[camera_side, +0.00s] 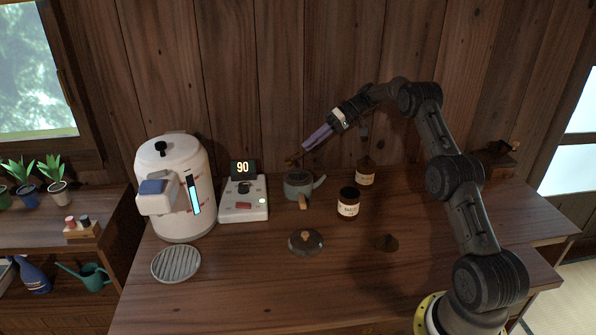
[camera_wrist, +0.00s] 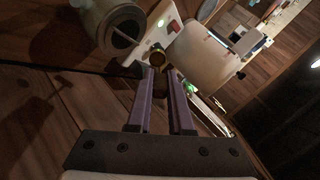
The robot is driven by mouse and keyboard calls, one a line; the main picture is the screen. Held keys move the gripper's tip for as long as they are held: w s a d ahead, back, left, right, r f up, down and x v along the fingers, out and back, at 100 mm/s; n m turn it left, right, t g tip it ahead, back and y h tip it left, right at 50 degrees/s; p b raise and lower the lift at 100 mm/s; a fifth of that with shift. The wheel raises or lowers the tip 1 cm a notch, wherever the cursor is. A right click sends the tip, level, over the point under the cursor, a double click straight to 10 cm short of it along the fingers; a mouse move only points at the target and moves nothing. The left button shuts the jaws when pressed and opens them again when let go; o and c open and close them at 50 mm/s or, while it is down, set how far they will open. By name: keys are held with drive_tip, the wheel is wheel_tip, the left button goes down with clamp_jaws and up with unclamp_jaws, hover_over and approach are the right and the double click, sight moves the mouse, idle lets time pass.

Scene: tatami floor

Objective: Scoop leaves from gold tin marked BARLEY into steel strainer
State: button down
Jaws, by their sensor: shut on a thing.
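My gripper (camera_side: 304,148) is high above the back of the table, its purple fingers pointing down and left. It is shut on a small brown scoop (camera_side: 291,161), whose round bowl also shows between the fingertips in the wrist view (camera_wrist: 157,60). The scoop hangs above and slightly left of a grey-green teapot (camera_side: 298,186). Two labelled containers stand right of the teapot: a dark one (camera_side: 348,203) in front and a brownish one (camera_side: 365,174) behind. Their labels are too small to read. I cannot make out the strainer for certain, nor whether the scoop holds leaves.
A white water boiler (camera_side: 178,185) and a white device showing 90 (camera_side: 243,203) stand left of the teapot. A round slatted tray (camera_side: 176,263), a lid with wooden knob (camera_side: 305,241) and a small dark disc (camera_side: 385,242) lie in front. The front middle is mostly clear.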

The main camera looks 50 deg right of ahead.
sight(287, 159)
idle(0.6)
drive_tip(key=w+a+g+h, duration=0.1)
drive_tip(key=w+a+r+g+h, duration=0.1)
drive_tip(key=a+h, duration=0.1)
drive_tip(key=shift+a+r, duration=0.15)
drive_tip(key=shift+w+f, duration=0.15)
drive_tip(key=shift+f, duration=0.05)
drive_tip(key=shift+w+a+f+h, duration=0.15)
drive_tip(key=shift+w+a+h, duration=0.05)
drive_tip(key=shift+a+h, duration=0.25)
drive_tip(key=w+a+g+h, duration=0.3)
drive_tip(key=w+a+h, duration=0.2)
drive_tip(key=a, duration=0.2)
drive_tip(key=shift+w+a+g+p, duration=0.15)
drive_tip(key=shift+a+g+p, duration=0.15)
drive_tip(key=shift+a+p, duration=0.1)
drive_tip(key=shift+a, duration=0.15)
